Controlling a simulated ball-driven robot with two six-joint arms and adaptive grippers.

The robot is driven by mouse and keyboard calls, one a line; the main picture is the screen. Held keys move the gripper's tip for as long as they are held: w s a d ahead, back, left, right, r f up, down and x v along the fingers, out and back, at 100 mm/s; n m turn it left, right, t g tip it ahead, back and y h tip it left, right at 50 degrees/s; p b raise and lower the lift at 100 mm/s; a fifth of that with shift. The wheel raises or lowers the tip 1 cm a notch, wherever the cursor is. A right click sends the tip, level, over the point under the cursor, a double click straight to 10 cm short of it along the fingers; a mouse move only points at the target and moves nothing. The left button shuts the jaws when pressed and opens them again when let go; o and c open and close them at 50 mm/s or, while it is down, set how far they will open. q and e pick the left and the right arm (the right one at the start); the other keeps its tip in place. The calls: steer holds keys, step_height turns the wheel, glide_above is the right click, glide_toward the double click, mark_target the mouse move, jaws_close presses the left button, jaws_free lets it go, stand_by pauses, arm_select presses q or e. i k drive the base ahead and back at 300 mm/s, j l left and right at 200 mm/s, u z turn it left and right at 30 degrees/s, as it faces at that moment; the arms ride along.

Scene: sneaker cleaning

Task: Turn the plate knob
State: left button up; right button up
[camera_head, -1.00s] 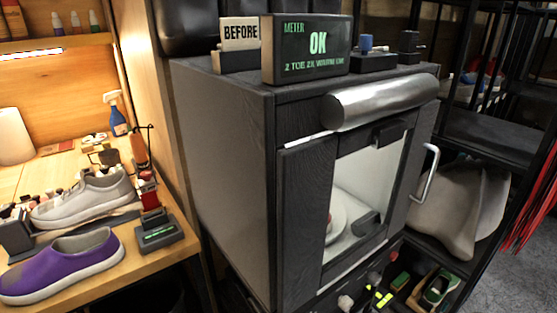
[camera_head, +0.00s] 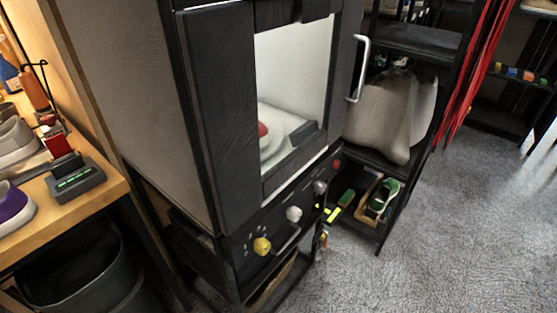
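A dark cabinet (camera_head: 225,110) with a window stands in the middle of the head view. Its lower front panel carries a yellow knob (camera_head: 262,246) with small marks around it, a white knob (camera_head: 294,214) and a grey knob (camera_head: 320,187). A red round part (camera_head: 337,165) sits at the panel's right end. I cannot read any labels, so I cannot tell which knob is the plate knob. Neither gripper is in view.
A metal door handle (camera_head: 360,68) sticks out at the cabinet's right. A thin bar handle (camera_head: 287,240) is below the knobs. A wooden workbench (camera_head: 110,190) with shoes is at left, above a dark bin (camera_head: 85,275). Grey carpet (camera_head: 430,240) at right is clear.

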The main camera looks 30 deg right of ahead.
mark_target(294, 214)
steer(key=z, duration=1)
